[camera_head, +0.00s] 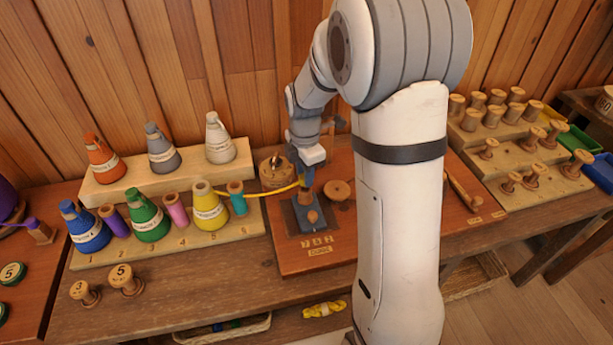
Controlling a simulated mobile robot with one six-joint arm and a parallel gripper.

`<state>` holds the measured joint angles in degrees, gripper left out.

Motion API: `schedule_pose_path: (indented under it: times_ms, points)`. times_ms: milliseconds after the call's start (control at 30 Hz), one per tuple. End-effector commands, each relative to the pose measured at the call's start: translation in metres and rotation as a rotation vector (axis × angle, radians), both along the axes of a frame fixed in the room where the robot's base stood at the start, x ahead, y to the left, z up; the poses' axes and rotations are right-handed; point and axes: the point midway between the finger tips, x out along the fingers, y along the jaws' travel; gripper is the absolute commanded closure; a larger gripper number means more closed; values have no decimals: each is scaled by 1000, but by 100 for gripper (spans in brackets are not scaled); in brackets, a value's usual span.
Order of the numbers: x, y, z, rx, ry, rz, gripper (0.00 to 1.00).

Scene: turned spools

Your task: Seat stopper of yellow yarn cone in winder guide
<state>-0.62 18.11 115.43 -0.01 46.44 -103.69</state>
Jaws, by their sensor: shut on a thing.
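The yellow yarn cone (207,212) stands upright on the front wooden rack, near its right end. A yellow yarn (268,193) runs from it to the right, up to my gripper (306,180). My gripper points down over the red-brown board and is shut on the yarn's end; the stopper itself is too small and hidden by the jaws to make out. Just below the jaws is a dark blue-grey block (303,226) with a wooden knob on it, part of the winder. I cannot tell the guide apart from it, nor whether the stopper touches it.
A round wooden piece (277,172) stands behind left of my gripper, and a wooden spool (337,192) close to its right. A teal spool (237,197) stands beside the yellow cone. My arm's column hides the board's middle right. The board's front left is clear.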

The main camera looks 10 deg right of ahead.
Motion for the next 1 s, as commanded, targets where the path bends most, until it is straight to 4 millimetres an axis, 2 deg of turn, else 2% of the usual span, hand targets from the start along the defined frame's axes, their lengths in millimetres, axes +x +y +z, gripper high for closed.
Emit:
schedule_pose_path:
  times_ms: [667, 700, 1000]
  points:
    - [0, -1, -24, 0, 1, -2, 94]
    - [0, -1, -24, 0, 0, -2, 72]
    - [0, -1, -22, 0, 0, -2, 48]
